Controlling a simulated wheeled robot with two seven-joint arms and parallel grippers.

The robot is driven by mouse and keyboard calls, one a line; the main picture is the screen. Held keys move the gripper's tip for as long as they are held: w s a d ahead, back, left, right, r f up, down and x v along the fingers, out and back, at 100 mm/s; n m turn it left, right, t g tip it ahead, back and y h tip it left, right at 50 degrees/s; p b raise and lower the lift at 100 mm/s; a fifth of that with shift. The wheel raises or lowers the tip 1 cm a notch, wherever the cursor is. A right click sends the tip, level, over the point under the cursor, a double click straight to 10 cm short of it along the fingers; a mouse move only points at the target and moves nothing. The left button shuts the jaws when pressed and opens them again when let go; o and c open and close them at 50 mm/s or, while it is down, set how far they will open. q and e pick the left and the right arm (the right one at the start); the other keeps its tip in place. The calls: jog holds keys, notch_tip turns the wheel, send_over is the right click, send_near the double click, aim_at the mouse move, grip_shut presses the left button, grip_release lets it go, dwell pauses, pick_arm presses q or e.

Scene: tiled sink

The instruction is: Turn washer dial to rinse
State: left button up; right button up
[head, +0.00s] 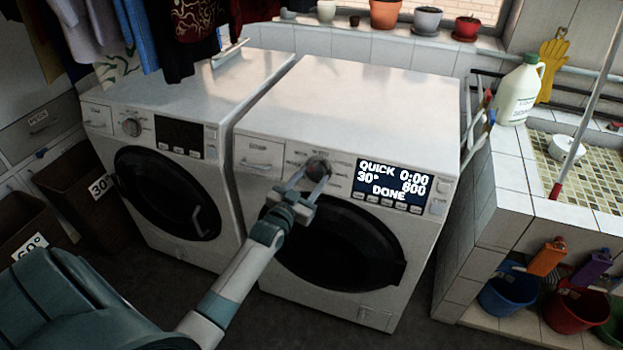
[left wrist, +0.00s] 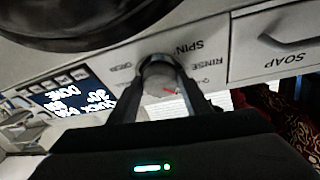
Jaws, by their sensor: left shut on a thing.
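The washer dial (head: 318,166) is a round grey knob on the front panel of the right-hand white machine (head: 350,115). My left gripper (head: 314,174) is shut on the dial, one finger on each side. In the left wrist view the dial (left wrist: 160,84) sits between the dark fingers (left wrist: 163,98), with a small red mark on its face. Upside-down labels SPIN and RINSE (left wrist: 208,63) show beside it there; other labels are partly hidden. The display (head: 394,185) reads QUICK, 30°, 0:00, 800, DONE. My right gripper is not in view.
A second white machine (head: 185,150) stands at the left. The soap drawer (head: 260,155) is left of the dial, and the round dark door (head: 335,245) is below it. A tiled sink (head: 510,180) stands at the right. Clothes hang above the left machine.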

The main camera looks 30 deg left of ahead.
pick_arm(q)
jog(key=shift+n, duration=0.4)
jog(key=n+y+p, duration=0.1)
jog(key=n, duration=0.1)
jog(key=n+y, duration=0.1)
jog(key=n, duration=0.2)
jog(key=shift+d+y+p, duration=0.3)
jog(key=shift+d+p, duration=0.05)
jog(key=n+y+p, duration=0.1)
jog(key=n, duration=0.1)
jog(key=n+g+y+p, duration=0.1)
jog(key=n, duration=0.2)
jog(key=shift+w+d, duration=0.1)
jog(key=shift+d, duration=0.1)
jog(key=shift+n, duration=0.3)
jog(key=o, duration=1.1)
jog(key=shift+c, duration=0.2)
